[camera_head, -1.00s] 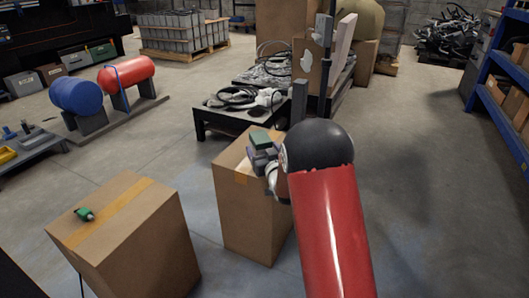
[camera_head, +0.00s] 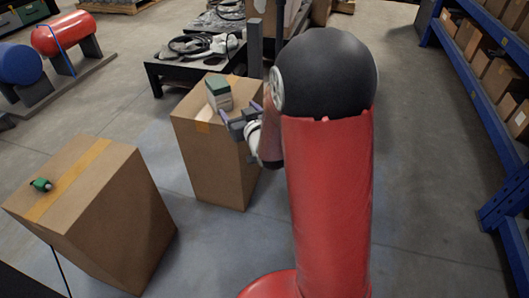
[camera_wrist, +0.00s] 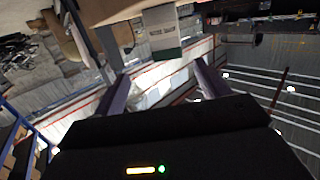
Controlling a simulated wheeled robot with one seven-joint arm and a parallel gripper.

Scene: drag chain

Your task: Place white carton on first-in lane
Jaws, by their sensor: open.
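A small white carton (camera_head: 219,103) with a green top stands upright on the tall brown box (camera_head: 220,165) in the middle of the head view. It also shows in the wrist view (camera_wrist: 161,33), with dark print on its side and its green end lowest in the picture. My gripper (camera_head: 243,111) is open and empty, just right of the carton and apart from it. In the wrist view, the carton lies above and between the tips of the spread fingers (camera_wrist: 160,73). I cannot tell which place is the first-in lane.
Another tall brown box (camera_head: 95,205) with a small green and black item (camera_head: 41,185) stands at left. A black table (camera_head: 195,65) with cables is behind the carton. A blue shelf rack (camera_head: 475,90) with brown boxes lines the right. Floor between is clear.

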